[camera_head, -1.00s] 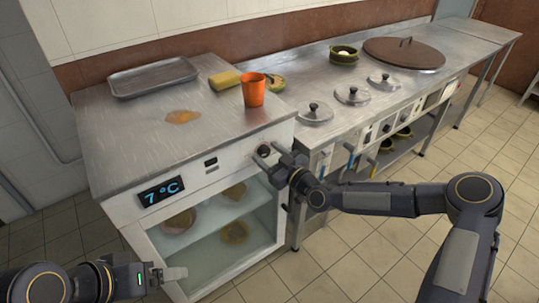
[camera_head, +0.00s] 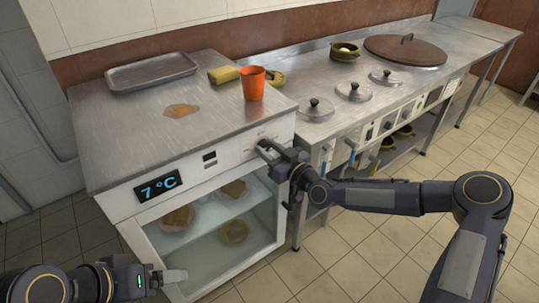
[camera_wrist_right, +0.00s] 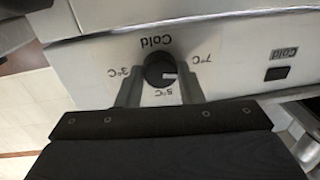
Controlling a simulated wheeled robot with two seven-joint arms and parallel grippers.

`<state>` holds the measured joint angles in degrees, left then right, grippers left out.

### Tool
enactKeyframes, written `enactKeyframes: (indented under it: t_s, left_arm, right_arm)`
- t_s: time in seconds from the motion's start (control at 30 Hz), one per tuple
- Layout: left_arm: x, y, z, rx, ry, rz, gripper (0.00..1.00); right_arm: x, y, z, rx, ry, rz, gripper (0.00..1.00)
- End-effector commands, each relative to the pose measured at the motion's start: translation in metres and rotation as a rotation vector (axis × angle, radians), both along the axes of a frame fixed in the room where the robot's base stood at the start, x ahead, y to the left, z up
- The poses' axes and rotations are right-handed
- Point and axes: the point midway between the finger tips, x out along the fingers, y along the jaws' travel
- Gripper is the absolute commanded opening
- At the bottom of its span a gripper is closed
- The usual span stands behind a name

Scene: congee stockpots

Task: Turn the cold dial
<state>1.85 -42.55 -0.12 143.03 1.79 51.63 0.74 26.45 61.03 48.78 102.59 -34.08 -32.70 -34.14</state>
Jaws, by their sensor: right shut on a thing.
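The cold dial is a round black knob on the fridge's white front panel, seen in the right wrist view (camera_wrist_right: 160,70). The fridge display (camera_head: 159,189) reads 7°C. My left gripper (camera_head: 172,277) is low at the left, apart from the fridge controls; its opening is unclear.
An orange cup (camera_head: 254,83), a metal tray (camera_head: 150,73) and a brown spill (camera_head: 182,110) are on the fridge top. A black switch (camera_wrist_right: 277,73) is beside the dial. The counter with lidded pots (camera_head: 354,91) continues right. Tiled floor is free in front.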

Motion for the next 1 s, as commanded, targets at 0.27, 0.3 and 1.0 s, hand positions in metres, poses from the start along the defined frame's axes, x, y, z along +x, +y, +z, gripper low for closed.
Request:
enactKeyframes:
  t_s: [0.27, 0.3, 1.0]
  left_arm:
    - [0.000, 0.000, -0.039, 0.000, 0.000, 0.000, 0.83]
    - [0.000, 0.000, -0.044, 0.000, 0.000, 0.000, 0.83]
    - [0.000, 0.000, -0.100, 0.000, 0.000, 0.000, 0.83]
  right_arm:
    - [0.000, 0.000, -0.007, 0.206, 0.147, 0.001, 0.11]
    - [0.000, 0.000, -0.007, 0.237, 0.171, 0.001, 0.11]
    - [-0.001, 0.000, -0.006, 0.773, 0.563, 0.001, 0.11]
